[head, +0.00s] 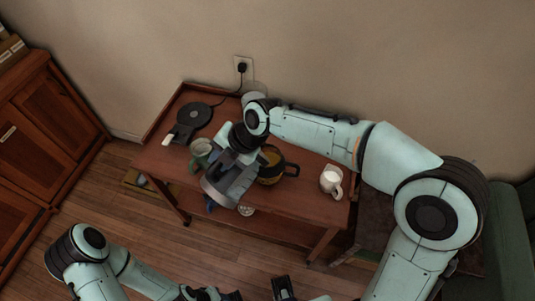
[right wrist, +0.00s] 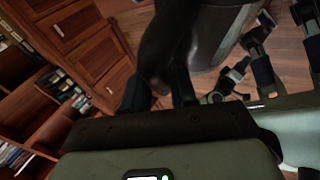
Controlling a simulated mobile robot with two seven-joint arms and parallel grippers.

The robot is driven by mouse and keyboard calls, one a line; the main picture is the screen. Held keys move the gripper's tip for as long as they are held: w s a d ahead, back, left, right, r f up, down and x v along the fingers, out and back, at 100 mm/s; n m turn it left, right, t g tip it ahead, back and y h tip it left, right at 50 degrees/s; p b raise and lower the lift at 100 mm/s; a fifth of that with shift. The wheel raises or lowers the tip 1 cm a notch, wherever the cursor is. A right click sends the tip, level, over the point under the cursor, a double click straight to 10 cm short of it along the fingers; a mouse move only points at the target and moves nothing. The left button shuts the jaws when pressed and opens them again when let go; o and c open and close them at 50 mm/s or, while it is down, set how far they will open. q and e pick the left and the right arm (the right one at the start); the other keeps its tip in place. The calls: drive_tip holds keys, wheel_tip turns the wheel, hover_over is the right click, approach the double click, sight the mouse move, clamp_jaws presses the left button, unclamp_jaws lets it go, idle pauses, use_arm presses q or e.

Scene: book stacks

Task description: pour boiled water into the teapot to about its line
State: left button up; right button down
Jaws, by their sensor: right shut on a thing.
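The kettle (head: 228,183), grey with a dark handle, is held above the front of the wooden trolley, and looks tilted. My right gripper (head: 233,148) is shut on its handle; the right wrist view shows the fingers (right wrist: 160,92) at the dark handle (right wrist: 163,45) and the grey kettle body (right wrist: 226,28). The teapot (head: 270,168), dark-handled with an amber look inside, stands on the trolley just right of the kettle, partly hidden by it. Its line and any water stream cannot be made out.
The trolley top (head: 310,205) also holds a green mug (head: 201,149) left of the kettle, a white mug (head: 331,181) at the right, and a round black base (head: 193,115) at the back left. A wall socket (head: 242,66) is behind. A wooden cabinet (head: 45,130) stands left.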

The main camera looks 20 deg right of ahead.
use_arm(q)
drive_tip(key=shift+r, duration=0.2)
use_arm(e)
drive_tip(key=shift+w+d+r, duration=0.25)
drive_tip(key=shift+d+r, duration=0.1)
drive_tip(key=shift+r, duration=0.15)
idle(0.8)
idle(0.4)
